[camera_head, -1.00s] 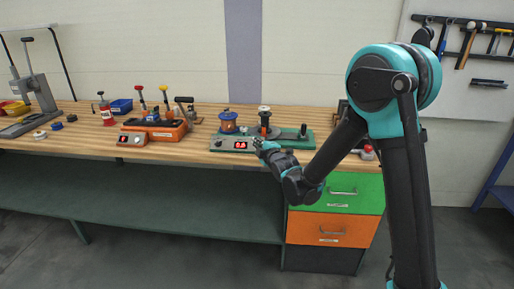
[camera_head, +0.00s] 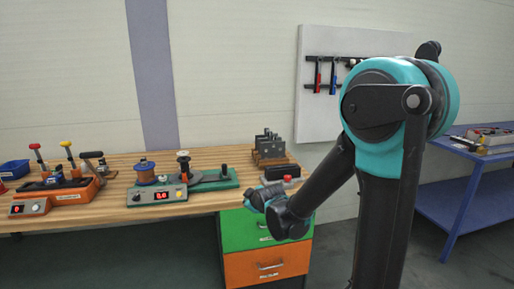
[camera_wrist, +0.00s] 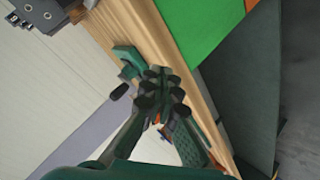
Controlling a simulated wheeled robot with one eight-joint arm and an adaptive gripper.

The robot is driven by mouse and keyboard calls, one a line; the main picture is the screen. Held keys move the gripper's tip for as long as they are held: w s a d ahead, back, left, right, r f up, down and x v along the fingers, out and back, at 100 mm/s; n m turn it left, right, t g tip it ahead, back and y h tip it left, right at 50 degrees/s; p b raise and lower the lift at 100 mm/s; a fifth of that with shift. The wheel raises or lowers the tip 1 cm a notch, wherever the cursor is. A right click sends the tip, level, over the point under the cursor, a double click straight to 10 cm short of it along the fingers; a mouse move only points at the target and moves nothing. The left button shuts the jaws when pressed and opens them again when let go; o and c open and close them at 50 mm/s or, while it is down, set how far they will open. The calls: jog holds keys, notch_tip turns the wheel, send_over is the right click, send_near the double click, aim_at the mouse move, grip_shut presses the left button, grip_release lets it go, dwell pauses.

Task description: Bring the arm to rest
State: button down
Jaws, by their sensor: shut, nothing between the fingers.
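My gripper (camera_head: 258,197) is at the right front end of the wooden workbench, above the green drawer, with the arm bent back toward my body. In the wrist view my gripper (camera_wrist: 160,92) has its fingers together, with nothing visible held between them. Beyond the fingers, the wrist view shows the bench edge and part of a green device. My upper arm stands at the right of the head view.
The green-based winding device (camera_head: 208,183) with spools and a red display sits on the bench (camera_head: 120,212), left of my gripper. An orange device (camera_head: 32,207) is farther left. The green drawer (camera_head: 240,229) is below. A blue table (camera_head: 460,190) stands at the right, with open floor before it.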

jog(key=s+d+f+m+g+h, duration=0.1)
jog(key=s+d+f+m+g, duration=0.1)
jog(key=s+d, duration=0.5)
jog(key=s+d+f+m+g+h, duration=0.1)
jog(key=s+d+f+m+g, duration=0.1)
jog(key=s+d+f+m, duration=0.2)
jog(key=s+d+f+m+g+h, duration=0.2)
jog(key=s+d+m, duration=0.5)
jog(key=s+d, duration=0.5)
jog(key=shift+s+f, duration=0.65)
jog(key=shift+s, duration=0.4)
